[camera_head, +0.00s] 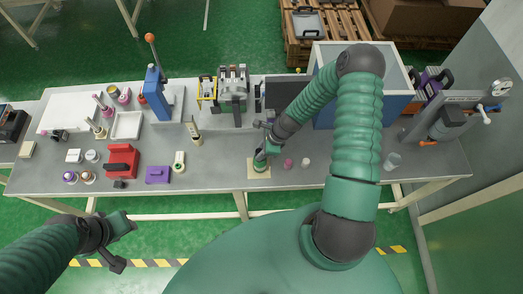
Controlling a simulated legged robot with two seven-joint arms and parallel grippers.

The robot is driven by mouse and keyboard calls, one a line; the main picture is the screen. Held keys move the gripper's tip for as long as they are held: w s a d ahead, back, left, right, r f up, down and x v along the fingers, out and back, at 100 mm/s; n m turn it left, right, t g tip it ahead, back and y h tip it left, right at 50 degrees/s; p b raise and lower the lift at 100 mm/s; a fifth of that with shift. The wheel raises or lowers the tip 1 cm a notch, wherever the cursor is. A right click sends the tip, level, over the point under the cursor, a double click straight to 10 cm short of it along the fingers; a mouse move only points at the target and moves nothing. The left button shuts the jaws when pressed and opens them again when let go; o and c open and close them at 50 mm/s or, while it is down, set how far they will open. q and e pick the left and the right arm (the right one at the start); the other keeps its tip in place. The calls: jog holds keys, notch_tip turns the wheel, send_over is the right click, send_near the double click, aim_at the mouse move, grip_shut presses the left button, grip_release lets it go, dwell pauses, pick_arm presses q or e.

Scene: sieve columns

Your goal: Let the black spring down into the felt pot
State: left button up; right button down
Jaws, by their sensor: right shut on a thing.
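My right gripper (263,149) points down over the front middle of the bench, just above a small green and white pot (260,166), which looks like the felt pot. The pot stands on a beige square mat (254,174). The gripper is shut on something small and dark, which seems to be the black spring. The fingers mostly hide it, and I cannot tell whether it is inside the pot's rim. My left gripper (127,245) is open and empty, off the bench's front edge at lower left.
A pink piece (288,163) and a white piece (306,163) stand right of the pot. A yellow-topped piece (179,161), a purple block (157,175) and a red holder (121,160) are to the left. A large blue-walled bin (325,112) stands behind my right arm.

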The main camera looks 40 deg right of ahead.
jog(key=shift+f, duration=0.15)
jog(key=shift+d+f+b, duration=0.25)
jog(key=shift+f+b, duration=0.05)
jog(key=shift+f, duration=0.05)
jog(key=shift+f, duration=0.1)
jog(key=shift+a+f+b, duration=0.15)
jog(key=shift+f+b, duration=0.3)
jog(key=c, duration=1.1)
grip_release()
jog(key=shift+r+p, duration=3)
jog(key=shift+r, duration=0.6)
